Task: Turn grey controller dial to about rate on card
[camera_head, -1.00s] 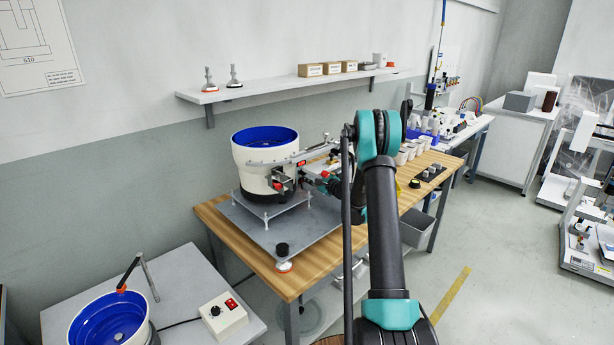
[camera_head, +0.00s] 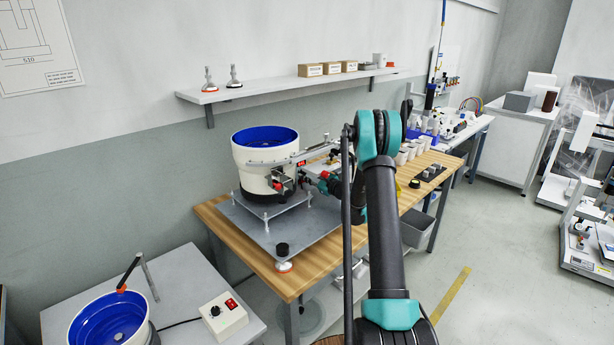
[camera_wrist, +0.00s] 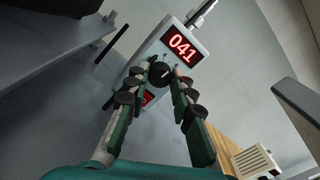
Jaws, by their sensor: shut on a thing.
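The grey controller (camera_wrist: 146,55) is in the upper middle of the wrist view, tilted. Its red display (camera_wrist: 182,45) reads 041. The dark round dial (camera_wrist: 159,73) is below the display, with a light pointer mark. My gripper (camera_wrist: 161,70) is shut on the dial, one finger on each side. A red switch (camera_wrist: 148,97) shows partly behind the left finger. In the head view a small red display (camera_head: 301,163) shows in front of the bowl feeder, and my arm hides most of the gripper. I cannot make out a rate card in either view.
A white bowl feeder with a blue inside (camera_head: 265,160) stands on a grey plate on the wooden table (camera_head: 310,278). A second blue bowl (camera_head: 108,318) and a white control box (camera_head: 223,316) are at lower left. A wall shelf (camera_head: 290,86) runs behind.

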